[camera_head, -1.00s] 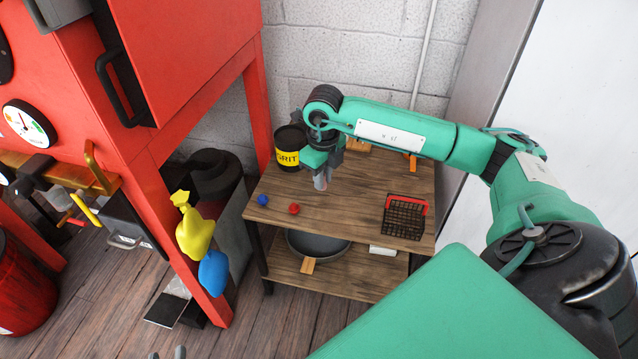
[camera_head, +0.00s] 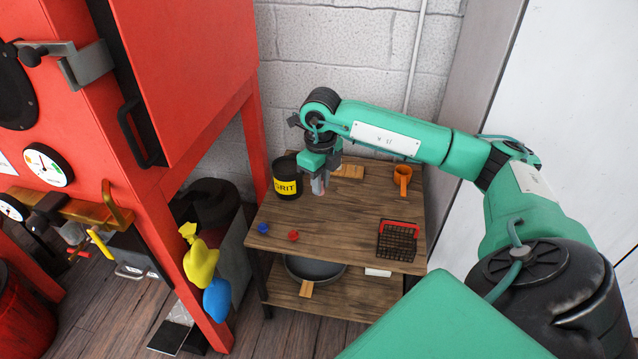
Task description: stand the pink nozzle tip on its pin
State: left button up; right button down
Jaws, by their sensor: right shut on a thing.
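My right gripper (camera_head: 319,187) points down above the back part of the wooden shelf top (camera_head: 335,225). It is shut on a small, pale pinkish piece, which looks like the pink nozzle tip; the fingers hide most of it. A small wooden block (camera_head: 348,171) lies just right of the gripper, partly behind it. I cannot make out a pin on it. A small red piece (camera_head: 293,235) and a small blue piece (camera_head: 263,228) sit near the front left of the top. My left gripper is not in view.
A black can with a yellow GRIT label (camera_head: 287,180) stands close left of the gripper. A dark pan (camera_head: 315,270) is on the lower shelf. A red cabinet (camera_head: 190,70) rises at left.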

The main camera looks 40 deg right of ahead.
notch_tip(320, 180, up, 4)
jog(key=shift+p, duration=1.25)
jog(key=shift+a, duration=0.1)
